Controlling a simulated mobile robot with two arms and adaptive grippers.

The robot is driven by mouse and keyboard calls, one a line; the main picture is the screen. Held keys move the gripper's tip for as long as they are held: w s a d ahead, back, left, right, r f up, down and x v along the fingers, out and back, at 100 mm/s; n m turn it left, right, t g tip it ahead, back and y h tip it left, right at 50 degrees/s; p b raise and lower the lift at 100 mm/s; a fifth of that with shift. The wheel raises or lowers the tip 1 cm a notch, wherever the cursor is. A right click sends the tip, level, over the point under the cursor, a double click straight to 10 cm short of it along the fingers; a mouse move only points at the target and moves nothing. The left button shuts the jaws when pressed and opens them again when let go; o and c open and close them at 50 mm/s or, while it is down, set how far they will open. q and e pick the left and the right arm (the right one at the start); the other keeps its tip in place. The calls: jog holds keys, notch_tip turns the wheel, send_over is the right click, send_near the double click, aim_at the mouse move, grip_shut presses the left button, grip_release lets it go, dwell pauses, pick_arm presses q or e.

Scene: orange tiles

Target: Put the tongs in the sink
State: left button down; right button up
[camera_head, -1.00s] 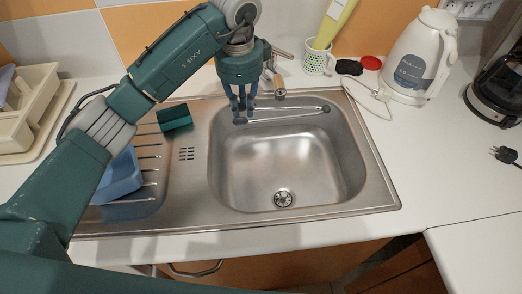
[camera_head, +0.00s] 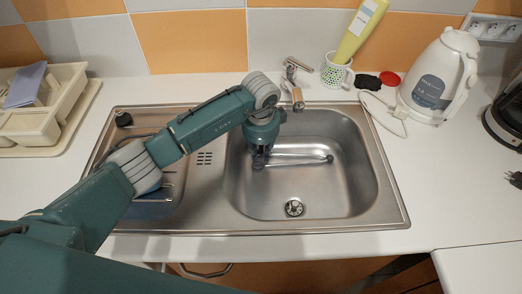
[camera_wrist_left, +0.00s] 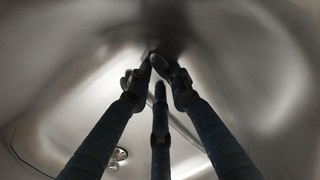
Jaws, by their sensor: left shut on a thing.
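The tongs (camera_head: 300,157) are thin and silvery with dark ends. In the head view they lie roughly level across the back part of the sink basin (camera_head: 335,190). My left gripper (camera_head: 261,162) reaches down into the basin at its back left and is shut on the left end of the tongs. In the left wrist view the dark fingers (camera_wrist_left: 158,68) close together low inside the metal basin. Part of the tongs shows blurred behind them. I cannot tell whether the tongs touch the basin floor. My right gripper is not in view.
The faucet (camera_head: 296,92) stands behind the basin. A dotted cup (camera_head: 335,74) with a yellow-green bottle (camera_head: 362,30) and a white kettle (camera_head: 440,75) stand back right. A dish rack (camera_head: 45,105) is at the left.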

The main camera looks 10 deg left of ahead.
pick_arm(q)
jog(key=shift+f, duration=0.1)
jog(key=c, duration=1.6)
grip_release()
jog(key=shift+r, duration=0.35)
jog(key=r, duration=0.4)
jog(key=s+r+b, duration=0.1)
jog(key=r, duration=0.2)
jog(key=r+b, duration=0.1)
jog(key=r, duration=0.3)
jog(key=shift+s+d+r, duration=0.1)
jog(key=shift+s+r, duration=0.15)
jog(key=shift+r, duration=0.05)
